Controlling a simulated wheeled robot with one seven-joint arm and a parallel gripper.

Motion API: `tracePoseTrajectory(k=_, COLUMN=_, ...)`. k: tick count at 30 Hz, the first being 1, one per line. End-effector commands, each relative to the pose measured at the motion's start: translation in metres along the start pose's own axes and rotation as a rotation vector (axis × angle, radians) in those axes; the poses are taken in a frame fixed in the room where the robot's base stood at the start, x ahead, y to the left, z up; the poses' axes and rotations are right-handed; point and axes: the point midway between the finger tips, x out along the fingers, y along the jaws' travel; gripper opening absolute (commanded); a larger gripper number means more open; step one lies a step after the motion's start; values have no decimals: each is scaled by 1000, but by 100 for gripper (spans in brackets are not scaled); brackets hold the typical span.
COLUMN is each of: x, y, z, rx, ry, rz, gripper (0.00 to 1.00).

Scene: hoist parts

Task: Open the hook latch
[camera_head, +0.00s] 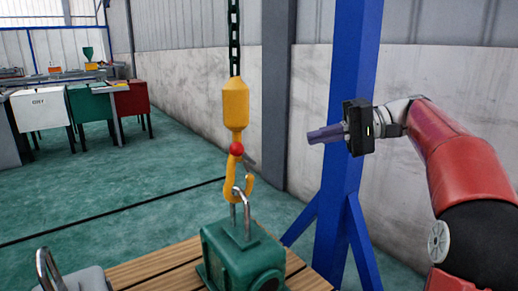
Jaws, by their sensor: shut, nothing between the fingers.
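A yellow hoist hook (231,187) hangs from a dark chain at the middle of the view, below a yellow block (236,103) and a red ball (236,149). A thin grey latch (250,162) shows at the hook's upper right; its exact position is too small to tell. A metal shackle (240,208) on a green housing (242,252) reaches up into the hook. My gripper (312,136) is to the right of the hook and a little above it, pointing left. Its fingers are shut and empty, apart from the hook and latch.
The green housing stands on a slatted wooden surface (160,264). A grey part with a metal loop (48,268) is at the lower left. A blue post (349,75) with braces rises near my gripper. Coloured bins (94,115) stand far back left. Free air lies between gripper and hook.

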Motion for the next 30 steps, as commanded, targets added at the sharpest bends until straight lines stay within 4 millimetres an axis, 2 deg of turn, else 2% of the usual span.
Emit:
tracePoseTrajectory(k=1, x=-7, y=0, z=-3, rx=-13, ry=-4, rz=-24, gripper=0)
tracePoseTrajectory(k=5, x=-12, y=-3, z=-4, rx=-28, ry=-12, rz=-48, gripper=0)
tracePoseTrajectory(k=16, x=-6, y=-4, z=-3, rx=-27, ry=-12, rz=-46, gripper=0)
tracePoseTrajectory(k=20, x=12, y=-4, z=-2, rx=-27, ry=-15, rz=-46, gripper=0)
tracePoseTrajectory(k=30, x=84, y=-7, z=-2, rx=-27, ry=-14, rz=-46, gripper=0)
